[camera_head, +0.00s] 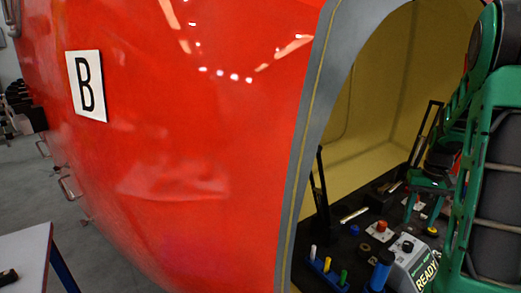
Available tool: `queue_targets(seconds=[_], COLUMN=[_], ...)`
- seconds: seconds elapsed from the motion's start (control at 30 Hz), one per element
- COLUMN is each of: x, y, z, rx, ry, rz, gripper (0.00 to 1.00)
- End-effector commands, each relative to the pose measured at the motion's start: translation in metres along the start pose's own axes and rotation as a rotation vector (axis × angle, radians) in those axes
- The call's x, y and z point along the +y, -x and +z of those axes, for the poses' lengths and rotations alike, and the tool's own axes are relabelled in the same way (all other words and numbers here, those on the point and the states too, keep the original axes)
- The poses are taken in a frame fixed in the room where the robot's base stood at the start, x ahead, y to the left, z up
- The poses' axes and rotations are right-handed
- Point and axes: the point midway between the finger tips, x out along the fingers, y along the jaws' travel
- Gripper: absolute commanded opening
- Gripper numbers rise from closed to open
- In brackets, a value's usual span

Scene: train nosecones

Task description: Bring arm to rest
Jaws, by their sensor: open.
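My green and black arm fills the right edge of the view. Its end reaches into the opening of the red nosecone (200,130). My gripper (423,213) appears small there, with two green fingers pointing down and spread apart above the dark console (345,225). I see nothing between the fingers. Part of the gripper is hard to make out against the arm and console.
A white table (25,258) stands at lower left.

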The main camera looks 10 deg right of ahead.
Motion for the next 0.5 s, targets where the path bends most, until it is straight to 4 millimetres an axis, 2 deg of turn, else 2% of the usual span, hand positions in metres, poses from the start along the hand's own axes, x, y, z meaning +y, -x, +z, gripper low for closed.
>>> queue_targets(seconds=[0.17,0.27,0.5], x=[-0.012,-0.026,-0.055], y=[0.015,0.031,0.061], z=[0.019,0.046,0.128], rx=[0.003,0.006,0.004], ry=[0.002,0.0,-0.005], rz=[0.0,0.0,-0.001], gripper=[0.45,0.45,0.45])
